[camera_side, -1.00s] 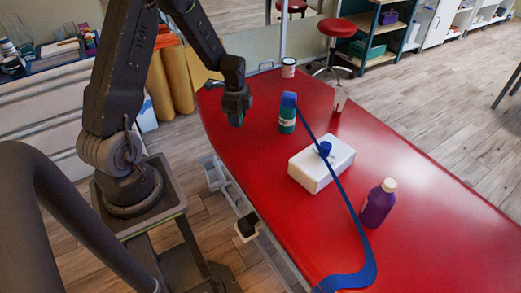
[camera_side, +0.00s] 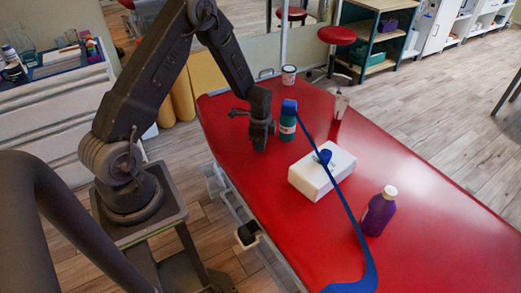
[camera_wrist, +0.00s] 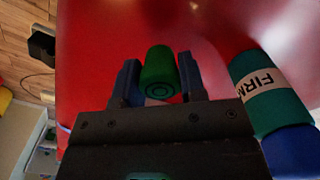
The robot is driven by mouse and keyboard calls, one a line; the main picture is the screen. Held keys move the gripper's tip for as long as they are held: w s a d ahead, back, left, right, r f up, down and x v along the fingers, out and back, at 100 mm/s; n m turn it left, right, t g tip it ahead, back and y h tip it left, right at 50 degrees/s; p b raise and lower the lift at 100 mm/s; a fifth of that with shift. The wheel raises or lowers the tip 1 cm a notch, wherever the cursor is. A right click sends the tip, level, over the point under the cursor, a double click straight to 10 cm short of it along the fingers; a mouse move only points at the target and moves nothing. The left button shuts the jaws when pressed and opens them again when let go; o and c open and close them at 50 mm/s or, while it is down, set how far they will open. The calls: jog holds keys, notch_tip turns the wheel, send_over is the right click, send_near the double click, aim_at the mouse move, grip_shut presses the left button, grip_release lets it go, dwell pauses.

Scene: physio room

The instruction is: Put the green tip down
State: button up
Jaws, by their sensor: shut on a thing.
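The green tip (camera_wrist: 160,68), a short round cylinder with rings on its near end, sits between the two blue-grey fingers of my gripper (camera_wrist: 158,82) in the wrist view. My gripper is shut on it. In the side view my gripper (camera_side: 261,145) points down, low over the far left part of the red table (camera_side: 300,215), just left of a green cylinder with a blue top (camera_side: 288,122). The tip cannot be made out in the side view. Whether it touches the table is not clear.
The green cylinder, labelled FIRM (camera_wrist: 270,92), is close to the right of my fingers. Bare red surface lies front left.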

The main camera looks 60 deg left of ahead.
aim_at(261, 157)
jog(key=shift+f, duration=1.95)
jog(key=shift+f, duration=0.1)
jog(key=o, duration=0.9)
